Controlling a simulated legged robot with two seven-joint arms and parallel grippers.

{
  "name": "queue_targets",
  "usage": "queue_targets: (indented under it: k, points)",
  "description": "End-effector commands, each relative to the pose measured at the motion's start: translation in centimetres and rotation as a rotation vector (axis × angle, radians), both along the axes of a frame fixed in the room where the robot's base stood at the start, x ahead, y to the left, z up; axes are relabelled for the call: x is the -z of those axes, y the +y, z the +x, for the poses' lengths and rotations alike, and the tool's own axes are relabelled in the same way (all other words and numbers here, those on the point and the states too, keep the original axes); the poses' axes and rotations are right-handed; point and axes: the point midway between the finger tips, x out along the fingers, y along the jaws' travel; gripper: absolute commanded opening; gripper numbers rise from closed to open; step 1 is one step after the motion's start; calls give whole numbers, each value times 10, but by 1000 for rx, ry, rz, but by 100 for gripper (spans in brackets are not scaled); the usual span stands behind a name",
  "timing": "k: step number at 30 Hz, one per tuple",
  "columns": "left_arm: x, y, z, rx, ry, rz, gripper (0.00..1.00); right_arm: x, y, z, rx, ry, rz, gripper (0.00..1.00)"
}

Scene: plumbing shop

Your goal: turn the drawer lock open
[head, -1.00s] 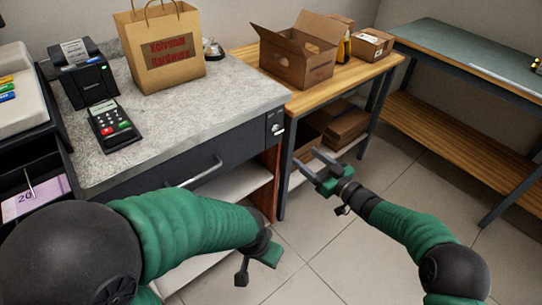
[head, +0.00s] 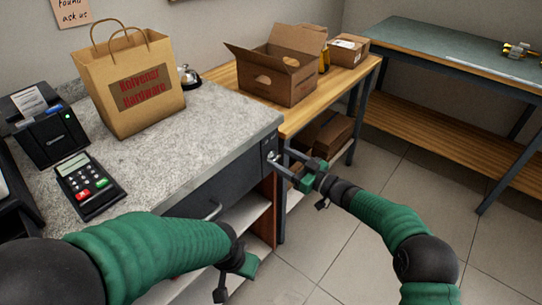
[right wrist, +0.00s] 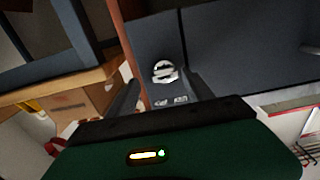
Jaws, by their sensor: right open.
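The drawer lock (head: 271,157) is a small silvery knob at the right end of the dark drawer front (head: 212,195), under the counter. In the right wrist view the lock (right wrist: 165,72) is a round silver piece with a bar across it, on the dark panel. My right gripper (head: 280,163) is open, its fingers pointing at the lock. In the right wrist view its two fingers stand either side of the lock; I cannot tell whether they touch it. My left gripper (head: 234,277) hangs low in front of the counter; its jaw state is unclear.
The grey counter (head: 215,105) carries a paper bag (head: 135,80), a card terminal (head: 87,185), a receipt printer (head: 45,125) and a bell (head: 188,75). A wooden table (head: 308,107) with an open carton (head: 280,75) stands beside it. The floor at right is clear.

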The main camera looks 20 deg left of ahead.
Motion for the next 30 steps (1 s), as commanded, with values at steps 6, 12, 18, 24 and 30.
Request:
queue_targets:
  k: [6, 12, 18, 24, 30]
  points:
    - [0, 1, 0, -2, 0, 1, 36, -1, 1, -1, -3, -1, 1, 60]
    - [0, 0, 0, -1, 0, 0, 36, -1, -1, -1, -3, -1, 2, 36]
    - [0, 0, 0, -1, 0, 0, 36, 0, 1, 0, 0, -2, -2, 10]
    - [0, 1, 0, -2, 0, 0, 36, 0, 1, 0, 0, -2, -1, 0]
    - [1, 1, 0, -2, 0, 0, 36, 0, 1, 1, 0, -24, -8, 0]
